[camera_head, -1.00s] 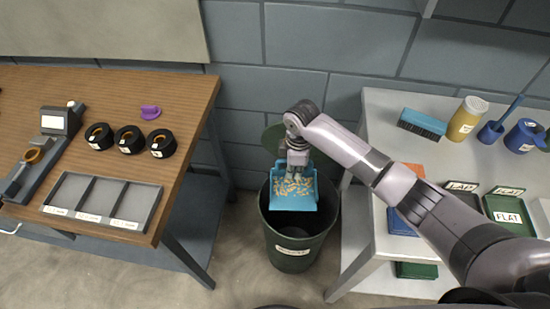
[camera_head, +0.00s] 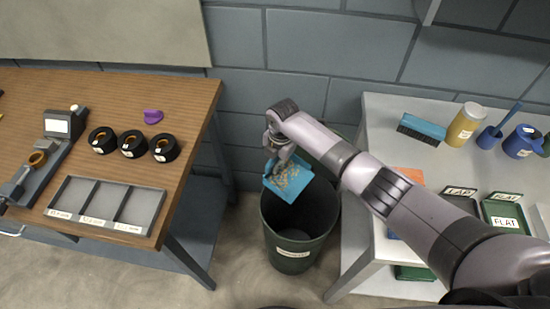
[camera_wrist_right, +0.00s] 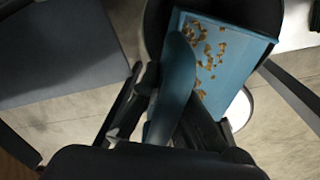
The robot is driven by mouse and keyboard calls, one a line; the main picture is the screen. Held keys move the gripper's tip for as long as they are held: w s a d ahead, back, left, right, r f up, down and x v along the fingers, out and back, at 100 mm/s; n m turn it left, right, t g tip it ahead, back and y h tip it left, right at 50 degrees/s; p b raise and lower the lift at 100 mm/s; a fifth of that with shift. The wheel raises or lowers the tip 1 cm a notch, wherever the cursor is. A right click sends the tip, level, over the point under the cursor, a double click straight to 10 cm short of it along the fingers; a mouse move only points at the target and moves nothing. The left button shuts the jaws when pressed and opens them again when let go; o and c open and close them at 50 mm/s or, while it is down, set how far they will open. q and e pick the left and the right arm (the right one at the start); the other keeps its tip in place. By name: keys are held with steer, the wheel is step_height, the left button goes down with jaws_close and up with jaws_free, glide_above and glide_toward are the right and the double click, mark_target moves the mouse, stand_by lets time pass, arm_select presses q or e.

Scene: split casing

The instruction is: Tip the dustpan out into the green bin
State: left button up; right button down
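The blue dustpan (camera_head: 286,182) is over the mouth of the green bin (camera_head: 293,249), tilted, with several tan crumbs (camera_head: 291,176) still on its pan. My right gripper (camera_head: 278,152) is above the bin's back left rim. In the right wrist view the gripper (camera_wrist_right: 172,110) is shut on the blue handle of the dustpan (camera_wrist_right: 236,72), and the crumbs (camera_wrist_right: 205,55) lie on the pan. The dark bin opening shows behind the pan there. My left gripper is in neither view.
A wooden table (camera_head: 198,95) with black rolls (camera_head: 132,142) and a divided tray (camera_head: 105,206) is left of the bin. A pale table (camera_head: 385,106) with a brush (camera_head: 421,129), a yellow canister (camera_head: 465,124) and trays is right. Bare floor lies in front.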

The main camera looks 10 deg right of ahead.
mark_target(283, 174)
steer(key=shift+s+d+t+y+p, duration=0.5)
steer(key=shift+y+p, duration=0.1)
steer(key=shift+p, duration=0.15)
steer(key=shift+s+d+f+t+y, duration=0.15)
steer(key=shift+s+d+t+y, duration=0.15)
steer(key=shift+t+y, duration=0.15)
steer(key=shift+s+d+f+t+y+b, duration=0.3)
steer(key=shift+s+d+t+y, duration=0.2)
steer(key=shift+t+y, duration=0.3)
steer(key=shift+s+d+t+y+b, duration=0.1)
steer(key=shift+s+t+y+b, duration=0.1)
steer(key=shift+t+y+b, duration=0.25)
steer(key=shift+d+r+t+b, duration=0.1)
steer(key=shift+t+b, duration=0.2)
steer(key=shift+b, duration=0.15)
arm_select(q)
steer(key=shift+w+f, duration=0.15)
arm_select(e)
steer(key=shift+r+y, duration=0.1)
steer(key=shift+y, duration=0.2)
steer(key=shift+s, duration=0.1)
